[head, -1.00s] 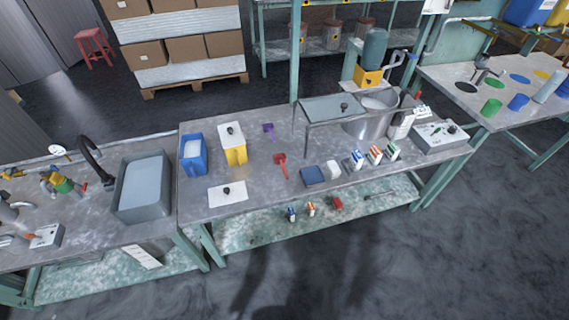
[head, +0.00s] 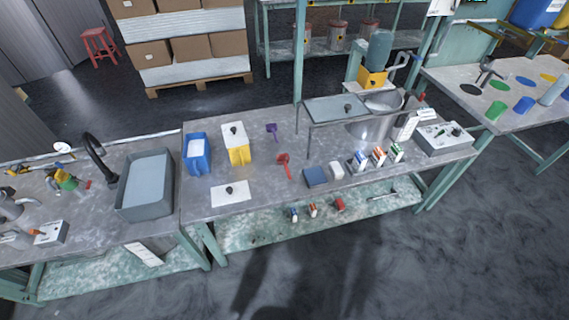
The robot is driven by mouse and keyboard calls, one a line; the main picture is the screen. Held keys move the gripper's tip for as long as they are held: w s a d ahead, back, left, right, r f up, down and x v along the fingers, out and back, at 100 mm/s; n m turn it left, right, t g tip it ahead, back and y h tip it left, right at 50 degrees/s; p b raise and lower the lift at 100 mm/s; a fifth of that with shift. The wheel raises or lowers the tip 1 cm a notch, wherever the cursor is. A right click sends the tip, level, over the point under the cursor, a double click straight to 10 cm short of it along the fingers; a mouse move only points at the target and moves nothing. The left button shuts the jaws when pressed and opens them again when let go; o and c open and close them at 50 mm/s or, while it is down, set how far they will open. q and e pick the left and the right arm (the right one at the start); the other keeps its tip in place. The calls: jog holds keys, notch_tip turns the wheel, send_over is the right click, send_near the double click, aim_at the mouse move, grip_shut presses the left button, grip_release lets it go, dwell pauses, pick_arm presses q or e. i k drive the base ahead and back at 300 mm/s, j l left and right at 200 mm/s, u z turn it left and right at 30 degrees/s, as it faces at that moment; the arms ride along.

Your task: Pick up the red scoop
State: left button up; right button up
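The red scoop (head: 285,165) lies on the grey workbench (head: 255,190), near the middle of its top. Its handle and head both show and nothing covers it. A smaller purple scoop (head: 272,130) lies behind it and a little to the left. Neither of my grippers is in the head view.
Left of the red scoop stand a yellow bin (head: 238,150) and a blue bin (head: 197,157). A dark blue pad (head: 315,177) and a white block (head: 336,169) lie to its right. A raised metal stand (head: 340,109) and a pot (head: 370,127) are behind right.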

aim_at(282, 159)
jog(key=l+u, duration=0.1)
jog(key=u, duration=0.35)
jog(key=i+l+u, duration=0.15)
jog(key=l, duration=0.35)
jog(key=i+l+u, duration=0.15)
jog(key=l, duration=0.4)
jog(key=i+l+u, duration=0.15)
jog(key=l, duration=0.4)
jog(key=i+l+u, duration=0.1)
jog(key=l, duration=0.45)
jog(key=i+l+u, duration=0.15)
jog(key=l, duration=0.4)
